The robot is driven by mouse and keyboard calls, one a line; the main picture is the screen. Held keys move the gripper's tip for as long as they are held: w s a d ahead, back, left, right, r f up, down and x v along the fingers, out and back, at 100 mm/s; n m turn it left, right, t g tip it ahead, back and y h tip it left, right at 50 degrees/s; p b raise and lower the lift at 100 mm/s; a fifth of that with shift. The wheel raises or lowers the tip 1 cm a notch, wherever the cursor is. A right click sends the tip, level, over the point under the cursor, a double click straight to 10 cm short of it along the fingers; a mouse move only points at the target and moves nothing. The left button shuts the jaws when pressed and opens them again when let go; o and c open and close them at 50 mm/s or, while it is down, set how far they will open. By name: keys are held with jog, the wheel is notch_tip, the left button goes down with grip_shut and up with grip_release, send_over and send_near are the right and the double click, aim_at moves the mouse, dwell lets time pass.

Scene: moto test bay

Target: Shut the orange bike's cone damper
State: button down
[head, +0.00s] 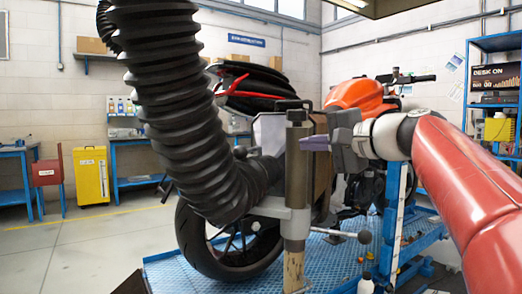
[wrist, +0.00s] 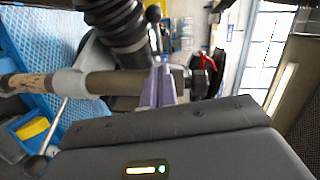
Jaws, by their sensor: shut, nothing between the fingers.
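The orange bike (head: 355,95) stands on a blue lift, its tail toward me. A thick black ribbed hose (head: 165,90) hangs down and bends toward the bike's rear; it also shows at the top of the wrist view (wrist: 118,22). The cone and its damper are mostly hidden behind the hose and a grey post (head: 297,175). In the wrist view a thin lever with a dark ball (wrist: 153,13) stands beside the hose; I cannot tell whether it is the damper's. My gripper (head: 304,144), with purple fingers, is shut and empty, its tips close to the post's upper part.
A second ball-ended lever (head: 364,237) sticks out from the post's lower clamp. The blue lift deck (head: 215,285) lies below. A yellow cabinet (head: 91,175) and blue benches stand by the back wall. Open floor lies at the left.

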jog(key=s+a+p+x, duration=0.2)
jog(key=x, duration=1)
jog(key=shift+w+a+f, duration=0.2)
jog(key=shift+a, duration=0.1)
